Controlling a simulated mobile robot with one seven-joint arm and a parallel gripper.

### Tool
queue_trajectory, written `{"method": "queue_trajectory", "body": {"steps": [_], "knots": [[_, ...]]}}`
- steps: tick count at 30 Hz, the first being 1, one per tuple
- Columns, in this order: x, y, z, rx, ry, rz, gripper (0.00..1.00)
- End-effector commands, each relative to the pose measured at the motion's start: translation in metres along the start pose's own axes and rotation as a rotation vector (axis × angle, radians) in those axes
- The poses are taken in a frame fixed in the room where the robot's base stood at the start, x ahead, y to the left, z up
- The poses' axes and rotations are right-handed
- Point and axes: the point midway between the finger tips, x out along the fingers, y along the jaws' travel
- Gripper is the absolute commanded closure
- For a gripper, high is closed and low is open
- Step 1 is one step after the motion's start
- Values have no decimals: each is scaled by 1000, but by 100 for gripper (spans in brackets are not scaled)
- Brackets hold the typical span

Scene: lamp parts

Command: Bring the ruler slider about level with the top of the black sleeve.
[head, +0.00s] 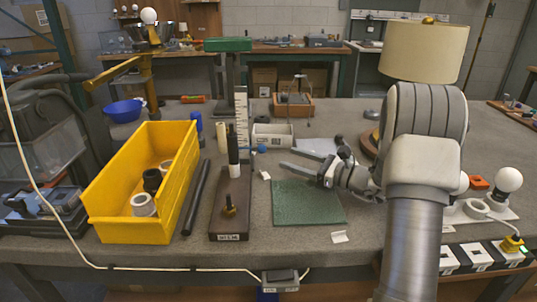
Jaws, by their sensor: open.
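The white marked ruler (241,115) stands upright behind a dark wooden block (231,205). The black sleeve (233,146) stands upright on that block, in front of the ruler's lower part. A small blue knob (261,149) sticks out just right of the ruler and looks like the ruler slider's knob.
A yellow bin (110,195) with several ring-like parts stands left, beside a black rod (196,196). A green mat (308,203) lies under my gripper. A small white box (272,137) sits behind the knob. A lamp with a beige shade (423,52) stands behind my arm.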

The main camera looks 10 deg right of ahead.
Motion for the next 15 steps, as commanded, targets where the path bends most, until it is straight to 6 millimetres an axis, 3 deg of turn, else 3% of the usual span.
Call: {"method": "queue_trajectory", "body": {"steps": [7,15], "knots": [[52,2,-2,-2,-1,4,36],[81,1,-1,-1,0,1,36]]}}
